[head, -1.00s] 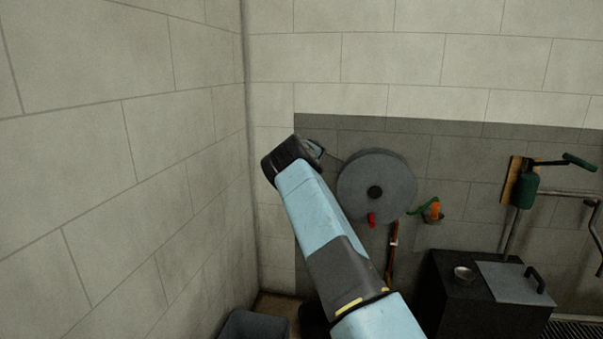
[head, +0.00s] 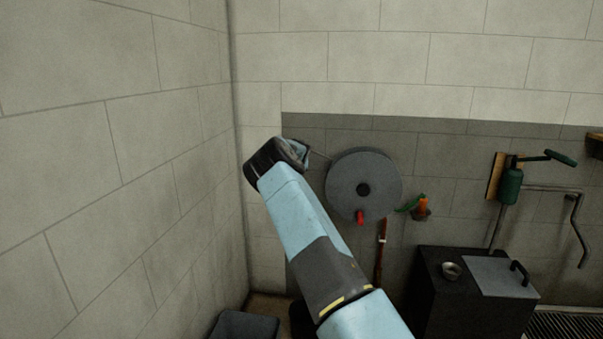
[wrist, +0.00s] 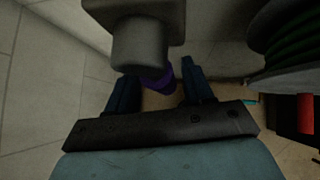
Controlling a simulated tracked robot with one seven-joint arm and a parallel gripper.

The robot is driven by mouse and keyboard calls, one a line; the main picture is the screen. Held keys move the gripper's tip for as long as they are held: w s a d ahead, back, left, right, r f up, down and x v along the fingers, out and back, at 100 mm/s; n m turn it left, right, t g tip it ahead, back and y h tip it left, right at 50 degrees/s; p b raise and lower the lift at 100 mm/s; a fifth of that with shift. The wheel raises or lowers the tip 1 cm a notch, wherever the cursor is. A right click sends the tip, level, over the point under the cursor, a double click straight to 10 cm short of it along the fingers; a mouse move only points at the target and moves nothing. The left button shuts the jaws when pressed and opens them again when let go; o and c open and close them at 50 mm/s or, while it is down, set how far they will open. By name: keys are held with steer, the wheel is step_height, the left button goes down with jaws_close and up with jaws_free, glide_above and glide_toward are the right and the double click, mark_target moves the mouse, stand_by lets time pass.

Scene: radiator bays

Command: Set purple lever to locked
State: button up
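In the wrist view the purple lever (wrist: 158,82) shows as a short purple piece below a grey block-shaped fitting (wrist: 140,40). The fitting hides much of it. My gripper (wrist: 158,88) has its two dark blue fingers apart, one on each side of the purple piece. I see a gap to the right finger; whether the left finger touches is unclear. In the head view my gripper (head: 298,152) is near the wall corner, left of the hose reel, mostly hidden behind my wrist. The purple lever does not show there.
A grey hose reel (head: 350,190) with a red handle (head: 360,217) hangs close right of my gripper. A black cabinet (head: 440,300) and a green hand pump (head: 511,185) stand further right. A grey bin (head: 245,325) is below. The left wall (head: 130,180) is near.

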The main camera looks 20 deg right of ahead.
steer(key=shift+s+a+r, duration=0.15)
steer(key=shift+s+r, duration=0.05)
steer(key=shift+r, duration=0.25)
steer(key=v, duration=1.2)
steer(key=shift+s, duration=0.35)
steer(key=shift+a+r, duration=0.1)
